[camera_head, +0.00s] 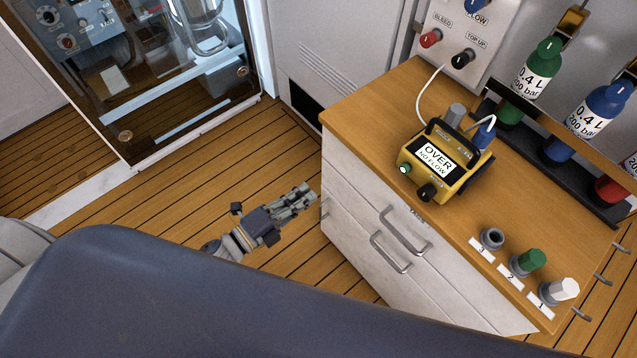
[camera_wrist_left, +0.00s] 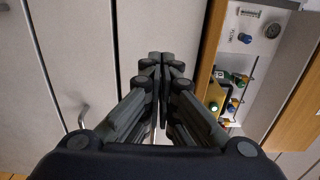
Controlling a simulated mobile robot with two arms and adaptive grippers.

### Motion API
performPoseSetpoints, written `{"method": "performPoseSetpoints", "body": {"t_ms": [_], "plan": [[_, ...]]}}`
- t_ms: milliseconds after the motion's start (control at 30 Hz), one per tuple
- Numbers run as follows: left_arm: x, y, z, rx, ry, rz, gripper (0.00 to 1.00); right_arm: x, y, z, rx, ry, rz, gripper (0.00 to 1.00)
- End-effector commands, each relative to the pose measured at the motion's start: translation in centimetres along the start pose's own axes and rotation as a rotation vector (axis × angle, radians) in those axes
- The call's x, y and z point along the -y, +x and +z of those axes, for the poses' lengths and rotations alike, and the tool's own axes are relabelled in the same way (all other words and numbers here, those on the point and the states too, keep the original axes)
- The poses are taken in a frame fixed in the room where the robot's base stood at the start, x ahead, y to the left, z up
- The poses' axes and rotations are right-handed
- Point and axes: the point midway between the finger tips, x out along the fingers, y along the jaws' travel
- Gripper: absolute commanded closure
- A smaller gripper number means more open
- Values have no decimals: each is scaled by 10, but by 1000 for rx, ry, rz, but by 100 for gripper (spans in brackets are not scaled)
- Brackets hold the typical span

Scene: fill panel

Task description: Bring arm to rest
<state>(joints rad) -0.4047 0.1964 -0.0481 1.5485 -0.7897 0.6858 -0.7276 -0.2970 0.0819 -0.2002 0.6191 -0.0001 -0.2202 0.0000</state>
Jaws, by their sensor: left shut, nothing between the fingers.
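My left gripper (camera_head: 300,198) is in the head view, left of the wooden-topped cabinet (camera_head: 335,185) and below its top edge. Its fingers point right, towards the cabinet's white side. In the left wrist view the fingers (camera_wrist_left: 160,60) are together, with nothing between them. Whether the fingertips touch the cabinet cannot be told. My right gripper is in neither view.
A yellow meter (camera_head: 470,182) reading "OVER NO FLOW" stands on the cabinet top. Several numbered holders, with a green cap (camera_head: 531,259) and a white cap (camera_head: 566,288), line the front edge. Drawer handles (camera_head: 390,254) stick out. Open plank floor (camera_head: 190,185) lies left of the gripper.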

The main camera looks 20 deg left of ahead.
Motion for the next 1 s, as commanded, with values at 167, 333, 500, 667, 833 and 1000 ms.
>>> {"method": "performPoseSetpoints", "body": {"t_ms": [167,333,500,667,833,1000], "plan": [[0,-18,0,0,-1,0,100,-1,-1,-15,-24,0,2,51],[0,-22,0,0,-1,-1,100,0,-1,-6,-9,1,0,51],[-9,-23,3,22,-37,19,100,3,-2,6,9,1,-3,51],[-75,-37,21,183,-296,151,100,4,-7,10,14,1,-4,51],[-190,-90,23,485,-719,376,100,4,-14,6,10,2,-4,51],[-288,-169,-12,812,-1078,592,100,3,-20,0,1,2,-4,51]]}}
